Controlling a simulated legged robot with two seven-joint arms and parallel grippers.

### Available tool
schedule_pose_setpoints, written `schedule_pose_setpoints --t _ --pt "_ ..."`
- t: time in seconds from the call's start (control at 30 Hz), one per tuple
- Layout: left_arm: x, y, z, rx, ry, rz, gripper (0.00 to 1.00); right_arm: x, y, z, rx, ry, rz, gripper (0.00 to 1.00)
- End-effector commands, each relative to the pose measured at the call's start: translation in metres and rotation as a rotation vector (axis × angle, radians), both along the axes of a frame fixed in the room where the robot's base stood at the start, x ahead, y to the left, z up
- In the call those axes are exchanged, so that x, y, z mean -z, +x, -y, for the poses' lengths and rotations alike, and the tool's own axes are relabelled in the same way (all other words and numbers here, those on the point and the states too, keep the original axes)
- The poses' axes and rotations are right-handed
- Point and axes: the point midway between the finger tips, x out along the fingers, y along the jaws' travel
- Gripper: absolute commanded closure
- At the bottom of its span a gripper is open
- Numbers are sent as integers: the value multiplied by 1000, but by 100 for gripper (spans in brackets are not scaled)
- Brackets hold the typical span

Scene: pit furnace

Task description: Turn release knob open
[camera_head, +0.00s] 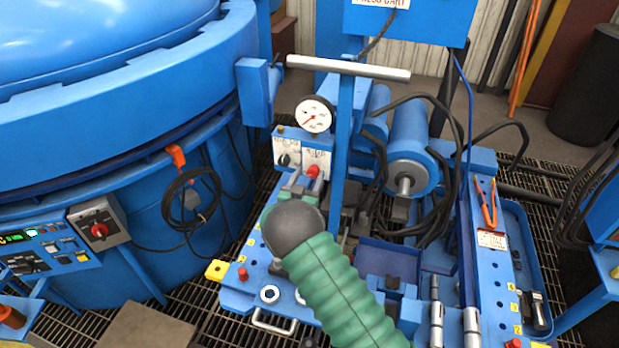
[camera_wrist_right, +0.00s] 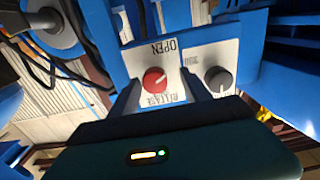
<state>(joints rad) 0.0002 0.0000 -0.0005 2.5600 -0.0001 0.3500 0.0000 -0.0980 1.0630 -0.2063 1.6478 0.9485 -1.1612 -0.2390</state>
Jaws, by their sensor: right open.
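The red release knob (camera_head: 313,171) is on a white labelled plate on the blue cart's panel, below the pressure gauge. In the right wrist view the red knob (camera_wrist_right: 155,80) appears between the two dark fingers, with the word OPEN inverted above it. Its light mark points toward the upper right there. My right gripper (camera_head: 304,184) is open just in front of the panel, its fingers (camera_wrist_right: 160,92) either side of the knob's plate. Whether they touch the knob is unclear. The rounded wrist and green sleeve hide part of the cart. My left gripper is not in view.
A dark knob (camera_head: 284,160) sits close beside the red one. The gauge (camera_head: 313,115) is above, and an upright blue post with a pale crossbar (camera_head: 348,68) stands close to the right. Black hoses (camera_head: 440,215) crowd the cart. The large blue furnace (camera_head: 120,110) fills the left.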

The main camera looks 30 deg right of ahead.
Motion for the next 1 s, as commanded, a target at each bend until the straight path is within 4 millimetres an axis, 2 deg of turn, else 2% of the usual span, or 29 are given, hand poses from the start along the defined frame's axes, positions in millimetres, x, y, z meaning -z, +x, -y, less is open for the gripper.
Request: schedule_pose_setpoints --t 0.2,0.6,0.63,0.87,1.0 --pt "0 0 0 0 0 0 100 2 0 6 2 4 -1 45" --pt "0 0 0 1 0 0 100 1 -1 3 4 1 -1 98" --pt "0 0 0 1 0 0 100 1 -2 3 4 1 0 100" --pt "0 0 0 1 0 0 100 1 -1 2 2 5 3 100" --pt "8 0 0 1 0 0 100 3 -1 2 2 63 71 100"
